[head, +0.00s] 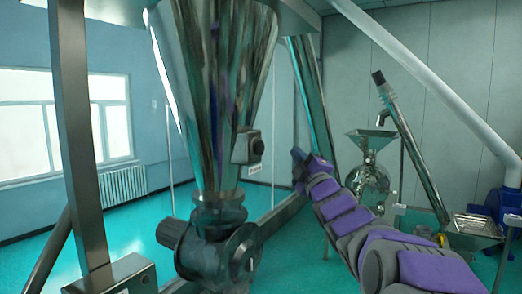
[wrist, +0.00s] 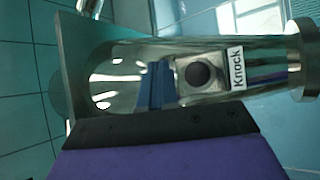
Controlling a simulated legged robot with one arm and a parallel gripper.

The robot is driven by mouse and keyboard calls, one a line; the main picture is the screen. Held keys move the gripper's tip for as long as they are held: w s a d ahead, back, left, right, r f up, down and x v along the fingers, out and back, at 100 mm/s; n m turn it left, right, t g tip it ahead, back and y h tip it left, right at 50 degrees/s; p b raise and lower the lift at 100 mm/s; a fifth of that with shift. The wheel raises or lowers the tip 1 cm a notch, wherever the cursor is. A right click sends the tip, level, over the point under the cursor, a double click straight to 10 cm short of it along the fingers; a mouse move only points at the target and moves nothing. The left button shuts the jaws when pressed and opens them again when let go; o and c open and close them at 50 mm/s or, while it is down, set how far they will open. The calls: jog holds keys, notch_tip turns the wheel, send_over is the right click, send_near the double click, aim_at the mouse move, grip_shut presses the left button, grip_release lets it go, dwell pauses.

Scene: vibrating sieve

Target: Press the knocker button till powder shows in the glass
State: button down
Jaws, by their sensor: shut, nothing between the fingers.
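The steel hopper (head: 205,80) tapers down to a pipe section with a valve body. The knocker box (head: 240,148) is on the hopper's lower side, with a round black button (head: 257,147). In the wrist view the black button (wrist: 197,74) sits beside a white "Knock" label (wrist: 237,68). My gripper (head: 298,160) is shut and empty, just right of the button in the head view with a visible gap. Its purple jaw with a dark edge (wrist: 160,128) fills the bottom of the wrist view. I cannot clearly make out the glass or any powder in it.
A dark valve body (head: 220,250) is under the hopper. Steel posts (head: 78,140) and (head: 312,100) flank it. A smaller funnel machine (head: 370,165) and a metal tray (head: 472,225) stand behind on the right. Open floor (head: 150,220) shows at the left.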

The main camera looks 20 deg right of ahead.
aim_at(263, 146)
jog(key=w+a+b, duration=0.2)
jog(key=w+a, duration=0.3)
jog(key=w, duration=0.1)
dwell(0.3)
jog(key=shift+w, duration=0.15)
dwell(1.9)
jog(key=shift+w+a+r+b, duration=0.1)
jog(key=shift+w+a+b, duration=0.05)
jog(key=shift+b, duration=0.15)
jog(key=shift+w+a+b, duration=0.5)
jog(key=shift+w+a, duration=0.05)
jog(key=shift+w, duration=0.15)
dwell(1.3)
jog(key=shift+s+d, duration=0.55)
jog(key=shift+s, duration=0.4)
